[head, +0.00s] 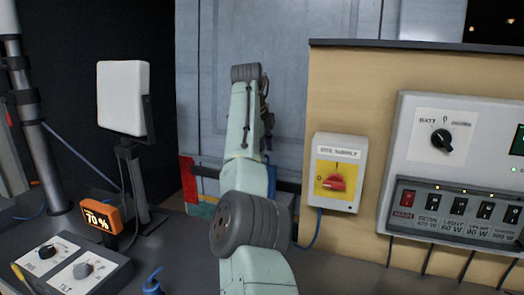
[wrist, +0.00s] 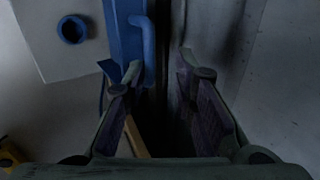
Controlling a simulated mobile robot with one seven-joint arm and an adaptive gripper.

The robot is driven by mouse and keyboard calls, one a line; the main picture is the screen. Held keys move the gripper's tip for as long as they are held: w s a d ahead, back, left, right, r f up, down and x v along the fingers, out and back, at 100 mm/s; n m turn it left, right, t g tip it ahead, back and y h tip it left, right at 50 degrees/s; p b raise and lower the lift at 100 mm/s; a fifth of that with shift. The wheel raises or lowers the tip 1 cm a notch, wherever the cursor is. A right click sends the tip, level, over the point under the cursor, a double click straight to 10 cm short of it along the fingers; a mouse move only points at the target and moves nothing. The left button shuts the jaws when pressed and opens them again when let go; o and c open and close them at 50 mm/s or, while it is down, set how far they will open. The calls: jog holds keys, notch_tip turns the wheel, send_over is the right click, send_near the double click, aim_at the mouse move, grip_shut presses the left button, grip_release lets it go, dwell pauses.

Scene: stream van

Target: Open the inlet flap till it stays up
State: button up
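My gripper (wrist: 160,76) shows in the wrist view with its two fingers apart and nothing visible between the tips. A blue upright body (wrist: 124,35) with a rounded blue bar on its right side stands just beyond the left fingertip. It may be the inlet with its flap, but the dim view does not settle which part is the flap or whether it is raised. Touch between finger and blue part cannot be told. In the head view my arm hides my gripper and most of this area; a blue part (head: 288,187) shows just right of the arm.
In the head view, a site supply box (head: 336,172) with a red rotary switch and a switch panel (head: 455,175) are right. A white lamp panel (head: 122,98) stands left.

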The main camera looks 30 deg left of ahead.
jog(key=shift+o, duration=0.9)
jog(key=shift+f, duration=0.15)
jog(key=v, duration=0.7)
jog(key=shift+r, duration=0.25)
